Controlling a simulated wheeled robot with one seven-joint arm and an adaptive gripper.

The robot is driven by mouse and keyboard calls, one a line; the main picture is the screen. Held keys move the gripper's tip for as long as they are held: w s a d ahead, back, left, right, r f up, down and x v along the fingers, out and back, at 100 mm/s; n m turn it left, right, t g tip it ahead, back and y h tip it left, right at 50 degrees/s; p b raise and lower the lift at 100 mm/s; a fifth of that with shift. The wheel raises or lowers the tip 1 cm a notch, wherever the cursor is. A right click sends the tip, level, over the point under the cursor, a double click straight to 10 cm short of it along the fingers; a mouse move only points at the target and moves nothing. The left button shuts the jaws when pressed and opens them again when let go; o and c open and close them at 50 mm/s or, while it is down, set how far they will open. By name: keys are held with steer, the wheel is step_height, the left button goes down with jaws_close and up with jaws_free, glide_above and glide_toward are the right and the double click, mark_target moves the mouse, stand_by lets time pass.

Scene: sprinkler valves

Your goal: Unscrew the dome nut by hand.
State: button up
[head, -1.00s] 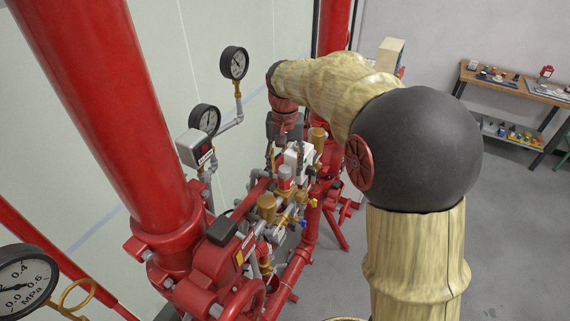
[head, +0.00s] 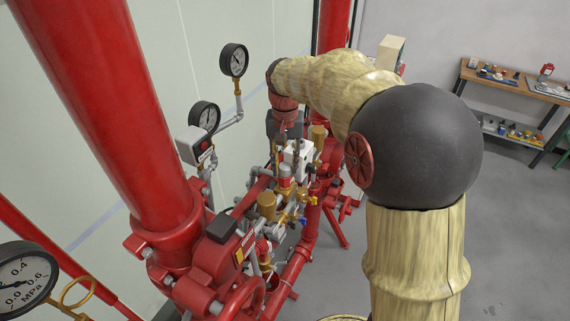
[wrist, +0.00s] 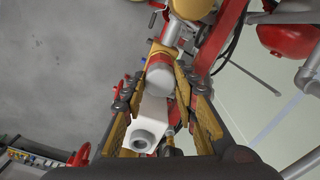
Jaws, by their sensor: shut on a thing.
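My gripper (wrist: 165,68) is closed around a smooth, rounded grey piece (wrist: 160,75) that appears to be the dome nut. The yellowish fingers lie on either side of it in the wrist view. A grey pipe-like part continues beyond it toward a brass fitting (wrist: 192,8). In the head view my gripper (head: 283,150) points down among the valve fittings, below the red wrist joint.
A white box (wrist: 150,125) sits close by the fingers. Brass valves (head: 267,205), red pipes (head: 160,150) and two gauges (head: 234,61) crowd the area. A workbench (head: 515,88) stands at the back right. The grey floor (head: 510,220) on the right is clear.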

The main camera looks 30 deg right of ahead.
mark_target(285, 166)
jaws_close()
steer(key=shift+r, duration=0.1)
steer(key=shift+r+p, duration=1.25)
steer(key=shift+r, duration=0.65)
steer(key=shift+f, duration=0.1)
